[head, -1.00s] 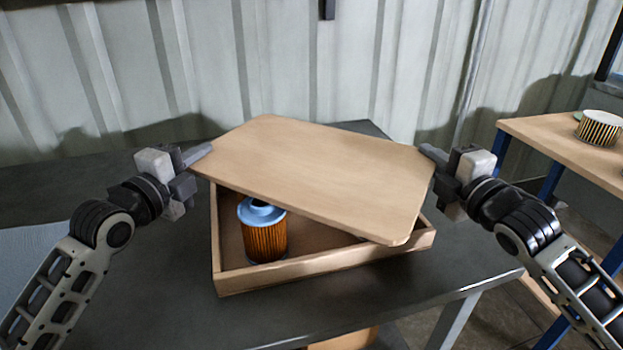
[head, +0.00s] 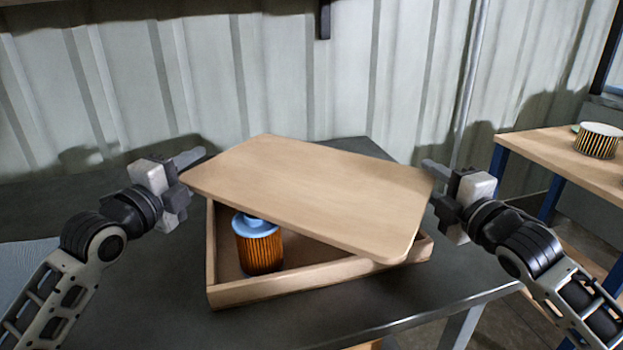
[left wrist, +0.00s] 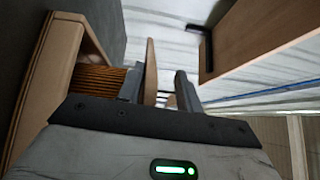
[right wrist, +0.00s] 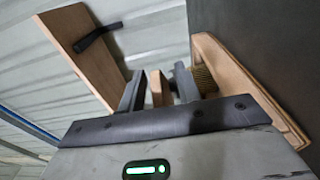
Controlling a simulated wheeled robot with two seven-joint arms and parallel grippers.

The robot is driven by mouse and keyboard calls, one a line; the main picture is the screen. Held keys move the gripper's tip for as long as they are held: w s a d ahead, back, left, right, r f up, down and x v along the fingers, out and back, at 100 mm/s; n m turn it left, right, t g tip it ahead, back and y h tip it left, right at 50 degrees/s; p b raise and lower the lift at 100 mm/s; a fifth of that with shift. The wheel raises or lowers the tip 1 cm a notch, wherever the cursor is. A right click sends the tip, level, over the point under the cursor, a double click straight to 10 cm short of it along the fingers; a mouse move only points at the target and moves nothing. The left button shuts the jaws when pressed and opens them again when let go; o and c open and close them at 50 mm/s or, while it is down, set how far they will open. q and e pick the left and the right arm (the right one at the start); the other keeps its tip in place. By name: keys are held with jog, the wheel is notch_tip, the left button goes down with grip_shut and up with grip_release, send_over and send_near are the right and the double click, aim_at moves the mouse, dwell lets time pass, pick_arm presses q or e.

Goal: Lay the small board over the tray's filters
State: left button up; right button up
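The small board (head: 320,190) lies flat above the tray (head: 330,280), turned relative to it, so the tray's front left is uncovered. An orange pleated filter with a blue cap (head: 260,252) stands there, its top partly under the board. Another pleated filter (right wrist: 204,80) shows in the right wrist view. I cannot tell whether the board touches the filters. My left gripper (head: 188,160) is at the board's left end, with the board's edge (left wrist: 150,75) between its parted fingers. My right gripper (head: 436,168) is at the right end, open around the edge (right wrist: 157,88) with gaps.
The dark table (head: 400,295) has free room around the tray. A corrugated wall (head: 300,80) stands behind, with a wooden shelf (right wrist: 85,55) on it. At the right, a wooden side bench (head: 570,165) holds another filter (head: 598,140).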

aim_at(200, 189)
pick_arm(q)
jog(key=o, duration=0.7)
jog(key=f, duration=0.1)
jog(key=d+f, duration=0.1)
jog(key=f, duration=0.1)
jog(key=shift+f+g, duration=0.25)
jog(key=shift+g, duration=0.05)
jog(key=shift+c, duration=0.2)
pick_arm(e)
jog(key=shift+a+f, duration=0.1)
jog(key=shift+f, duration=0.2)
pick_arm(q)
jog(key=shift+s, duration=0.1)
jog(key=shift+s+a, duration=0.15)
jog(key=shift+s, duration=0.2)
pick_arm(e)
jog(key=shift+w+f, duration=0.15)
jog(key=shift+w+a, duration=0.2)
jog(key=shift+a, duration=0.4)
jog(key=shift+d, duration=0.15)
jog(key=shift+r+p, duration=0.2)
jog(key=shift+p, duration=0.1)
pick_arm(q)
jog(key=s+a+r, duration=0.3)
jog(key=s, duration=0.3)
jog(key=shift+s+a, duration=0.25)
jog(key=shift+a, duration=0.15)
jog(key=shift+r, duration=0.1)
pick_arm(e)
jog(key=o, duration=0.8)
